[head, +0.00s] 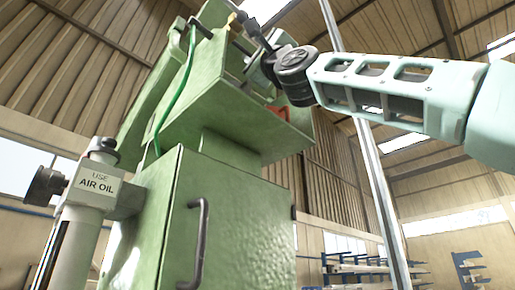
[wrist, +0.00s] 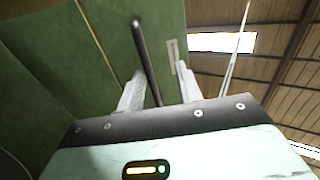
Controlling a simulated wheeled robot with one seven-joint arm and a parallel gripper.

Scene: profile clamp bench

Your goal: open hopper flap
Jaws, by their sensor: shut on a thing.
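A green machine head (head: 225,105) rises above me in the head view, and my gripper (head: 256,58) is up against its upper right part. In the wrist view a dark bar handle (wrist: 143,45) runs along a green panel (wrist: 105,25), which looks like the hopper flap. The two pale fingers of my gripper (wrist: 158,72) stand on either side of the bar and are shut on it. The fingertips are close to the green surface. The flap's edges and hinge are not clear in either view, so I cannot tell how far it stands open.
Below is a green cabinet (head: 240,225) with a dark door handle (head: 196,240). An air oil unit (head: 90,190) stands at left, and a green hose (head: 175,95) hangs down the machine. A grey post (head: 372,170) rises to the right. Shelving (head: 365,270) is far behind.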

